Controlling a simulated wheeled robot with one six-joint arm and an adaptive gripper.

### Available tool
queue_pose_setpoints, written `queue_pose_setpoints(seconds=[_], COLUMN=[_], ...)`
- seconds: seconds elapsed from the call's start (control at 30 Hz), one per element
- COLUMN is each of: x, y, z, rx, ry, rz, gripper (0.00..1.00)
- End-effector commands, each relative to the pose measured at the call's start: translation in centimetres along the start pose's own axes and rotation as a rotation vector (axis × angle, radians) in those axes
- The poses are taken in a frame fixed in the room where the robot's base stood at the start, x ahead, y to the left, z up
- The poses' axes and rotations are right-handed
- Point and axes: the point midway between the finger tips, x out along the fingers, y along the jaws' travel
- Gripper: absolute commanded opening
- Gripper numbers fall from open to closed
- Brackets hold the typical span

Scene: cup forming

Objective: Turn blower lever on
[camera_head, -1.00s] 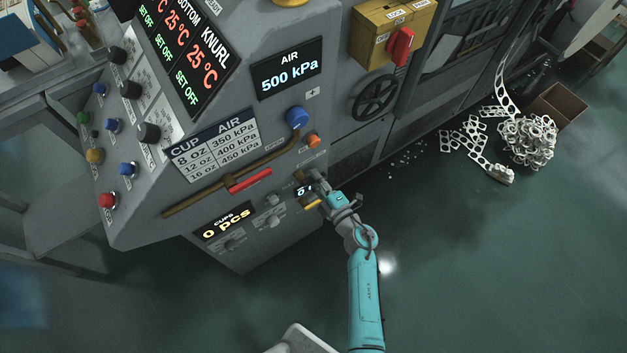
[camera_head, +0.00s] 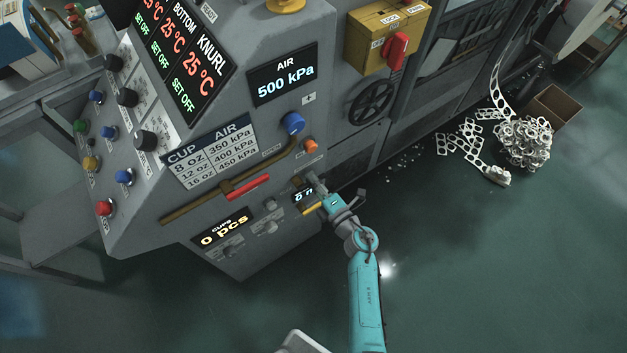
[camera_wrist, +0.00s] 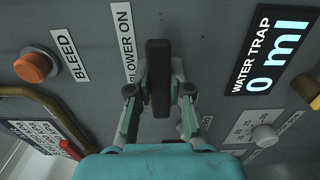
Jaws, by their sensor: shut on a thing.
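The blower lever (camera_wrist: 158,78) is a dark upright bar in the middle of the wrist view, beside a white label whose visible text reads "LOWER ON" (camera_wrist: 124,40). My gripper (camera_wrist: 158,92) is shut on the lever, with one finger on each side of it. In the head view my gripper (camera_head: 319,188) is at the lower right of the machine's front panel, below an orange button (camera_head: 310,146). There the lever is mostly hidden by the gripper and too small to make out clearly.
In the wrist view, the orange bleed button (camera_wrist: 34,67) is at left, the water trap display (camera_wrist: 268,52) reading 0 ml at right. A blue knob (camera_head: 292,122), brown pipe (camera_head: 205,203) with red handle (camera_head: 248,187) and yellow box (camera_head: 375,38) are nearby.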

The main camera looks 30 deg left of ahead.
Motion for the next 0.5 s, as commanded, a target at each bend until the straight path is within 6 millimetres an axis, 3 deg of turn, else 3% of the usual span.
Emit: queue_pose_setpoints(seconds=[0.2, 0.23, 0.3, 0.5], x=[-0.04, -0.04, -0.04, -0.02], y=[-0.12, -0.12, -0.11, -0.06], z=[-0.11, -0.11, -0.11, -0.06], rx=[-0.003, -0.002, -0.002, -0.001], ry=[0.002, 0.002, 0.002, 0.001], rz=[-0.002, -0.002, -0.002, -0.001], gripper=[0.00, 0.26, 0.44, 0.46])
